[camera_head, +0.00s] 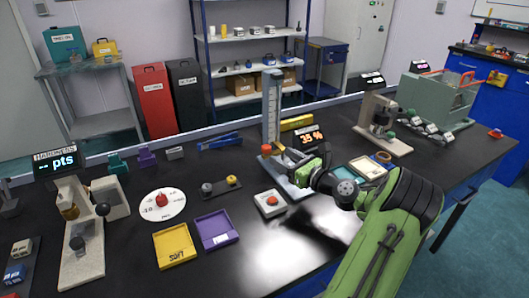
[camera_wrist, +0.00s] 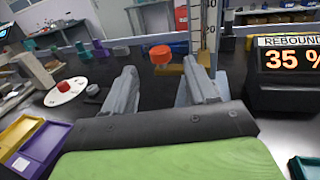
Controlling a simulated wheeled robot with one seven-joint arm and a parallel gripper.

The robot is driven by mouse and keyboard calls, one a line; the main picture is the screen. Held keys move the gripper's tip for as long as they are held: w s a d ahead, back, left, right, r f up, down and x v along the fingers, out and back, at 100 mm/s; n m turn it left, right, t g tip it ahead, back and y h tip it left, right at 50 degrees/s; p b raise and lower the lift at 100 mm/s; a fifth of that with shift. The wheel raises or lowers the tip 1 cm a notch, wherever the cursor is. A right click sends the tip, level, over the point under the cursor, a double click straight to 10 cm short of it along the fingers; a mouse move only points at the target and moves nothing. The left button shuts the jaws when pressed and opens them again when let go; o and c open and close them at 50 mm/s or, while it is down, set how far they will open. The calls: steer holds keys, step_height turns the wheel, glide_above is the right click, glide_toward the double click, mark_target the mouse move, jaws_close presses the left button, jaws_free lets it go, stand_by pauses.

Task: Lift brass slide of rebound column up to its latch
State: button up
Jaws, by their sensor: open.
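The rebound column (camera_head: 271,108) is a tall pale scaled post standing on the black bench; its scale (camera_wrist: 209,25) shows in the wrist view. Low on it is the slide, with an orange-red knob (camera_head: 266,149) and a brass part below. In the wrist view the knob (camera_wrist: 160,52) lies ahead, between my fingertips in the picture, with the brass part (camera_wrist: 166,69) under it. My gripper (camera_wrist: 159,70) is open and empty. I cannot tell whether either finger touches the slide. The latch is not clearly visible in either view.
A display reading 35 % (camera_head: 311,139) stands right of the column. A beige press (camera_head: 381,125) stands farther right.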

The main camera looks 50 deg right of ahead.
mark_target(270, 149)
steer(key=w+b, duration=0.1)
steer(key=w, duration=0.7)
steer(key=shift+d, duration=0.15)
jaws_close()
